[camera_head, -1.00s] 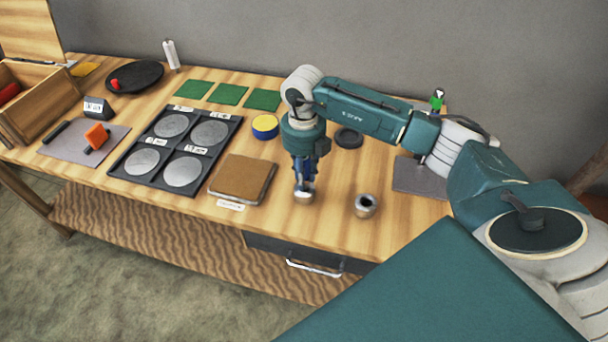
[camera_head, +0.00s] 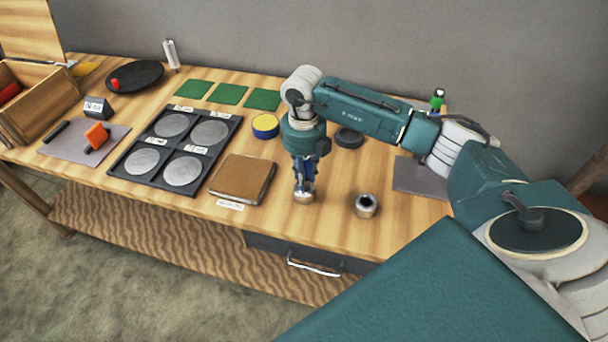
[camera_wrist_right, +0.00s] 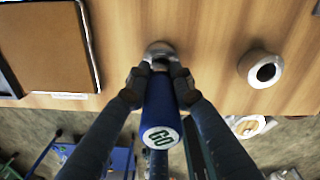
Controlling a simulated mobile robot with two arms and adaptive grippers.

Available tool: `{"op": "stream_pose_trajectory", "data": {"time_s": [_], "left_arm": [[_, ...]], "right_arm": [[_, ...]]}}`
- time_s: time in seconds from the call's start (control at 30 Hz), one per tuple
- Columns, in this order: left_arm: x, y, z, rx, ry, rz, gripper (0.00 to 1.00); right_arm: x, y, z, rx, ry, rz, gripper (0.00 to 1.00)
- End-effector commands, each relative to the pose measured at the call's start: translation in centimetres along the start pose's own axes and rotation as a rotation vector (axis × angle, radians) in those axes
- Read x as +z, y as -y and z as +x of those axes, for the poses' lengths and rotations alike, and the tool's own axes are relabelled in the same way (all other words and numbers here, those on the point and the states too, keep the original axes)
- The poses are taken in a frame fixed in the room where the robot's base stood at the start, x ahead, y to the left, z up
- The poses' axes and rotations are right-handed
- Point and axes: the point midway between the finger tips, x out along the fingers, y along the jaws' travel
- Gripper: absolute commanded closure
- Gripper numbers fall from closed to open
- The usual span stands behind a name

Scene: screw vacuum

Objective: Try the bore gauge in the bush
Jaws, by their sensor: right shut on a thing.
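My right gripper (camera_head: 304,185) points straight down over the front middle of the bench. It is shut on the blue bore gauge (camera_wrist_right: 161,110), whose round end marked "GO" faces the right wrist camera. A shiny steel part (camera_head: 303,197) shows below the fingers, close to the bench top; I cannot tell whether it touches it. A steel bush (camera_head: 366,205) with a dark bore stands upright to the right of the gripper, apart from it. The bush also shows at the right in the right wrist view (camera_wrist_right: 261,68). My left gripper is out of view.
A brown leather-like pad (camera_head: 243,179) lies left of the gripper, beside a black tray (camera_head: 151,172) of grey discs. A blue-yellow tin (camera_head: 265,126) and a dark round piece (camera_head: 348,138) stand behind. The bench between gripper and bush is clear.

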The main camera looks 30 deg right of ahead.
Motion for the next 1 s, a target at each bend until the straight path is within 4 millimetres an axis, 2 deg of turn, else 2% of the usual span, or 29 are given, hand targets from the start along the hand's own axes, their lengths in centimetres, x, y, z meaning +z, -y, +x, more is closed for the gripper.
{"op": "stream_pose_trajectory", "data": {"time_s": [1.0], "left_arm": [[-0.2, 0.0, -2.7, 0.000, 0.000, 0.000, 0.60]], "right_arm": [[0.1, 0.0, -4.2, 0.001, 0.003, 0.000, 1.00]]}}
